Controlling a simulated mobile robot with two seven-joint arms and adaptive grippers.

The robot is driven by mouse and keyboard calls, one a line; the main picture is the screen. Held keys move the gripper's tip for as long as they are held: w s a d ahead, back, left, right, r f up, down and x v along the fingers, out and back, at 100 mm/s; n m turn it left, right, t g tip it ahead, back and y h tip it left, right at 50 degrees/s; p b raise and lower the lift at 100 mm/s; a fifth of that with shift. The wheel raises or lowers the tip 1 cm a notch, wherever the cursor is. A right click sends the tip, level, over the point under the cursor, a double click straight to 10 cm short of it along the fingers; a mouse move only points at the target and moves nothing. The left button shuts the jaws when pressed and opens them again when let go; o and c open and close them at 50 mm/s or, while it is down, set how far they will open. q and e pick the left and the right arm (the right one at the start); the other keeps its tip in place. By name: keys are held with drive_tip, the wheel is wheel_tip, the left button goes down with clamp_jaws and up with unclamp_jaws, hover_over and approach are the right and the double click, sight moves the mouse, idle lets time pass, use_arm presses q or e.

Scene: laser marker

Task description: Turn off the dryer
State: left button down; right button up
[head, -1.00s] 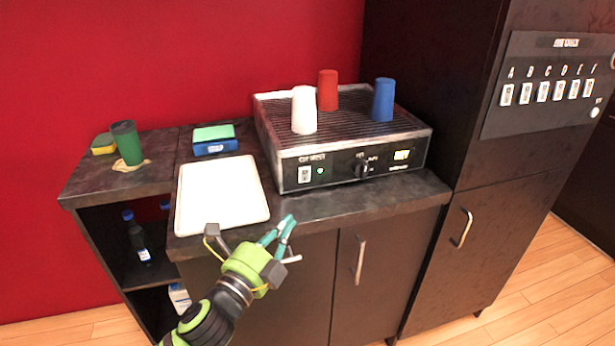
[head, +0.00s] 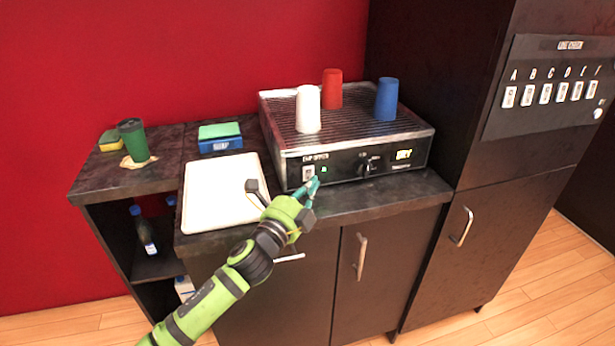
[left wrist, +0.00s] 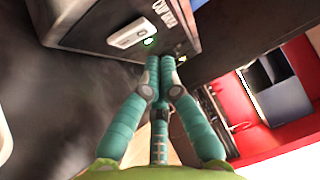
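The cup dryer (head: 345,165) is a dark box with a ribbed top on the counter. Its front has a pale switch (head: 308,172), a lit green light, a black knob (head: 366,167) and a lit yellow-green display (head: 404,155). In the left wrist view the switch (left wrist: 128,32) and green light (left wrist: 149,42) show near the fingertips. My left gripper (head: 314,187) is just in front of the panel, below the switch. In the left wrist view its teal fingers (left wrist: 160,62) are together with nothing between them. I cannot tell whether they touch the panel. My right gripper is out of view.
White (head: 308,110), red (head: 332,90) and blue (head: 386,100) cups stand upside down on the dryer. A white tray (head: 215,200) lies left of it. Sponges and a green cup (head: 132,140) are farther left. A tall dark cabinet (head: 440,90) stands at right.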

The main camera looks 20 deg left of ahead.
use_arm(q)
drive_tip(key=shift+w+a+r, duration=0.15)
drive_tip(key=shift+w+a, duration=0.45)
drive_tip(key=shift+w, duration=0.15)
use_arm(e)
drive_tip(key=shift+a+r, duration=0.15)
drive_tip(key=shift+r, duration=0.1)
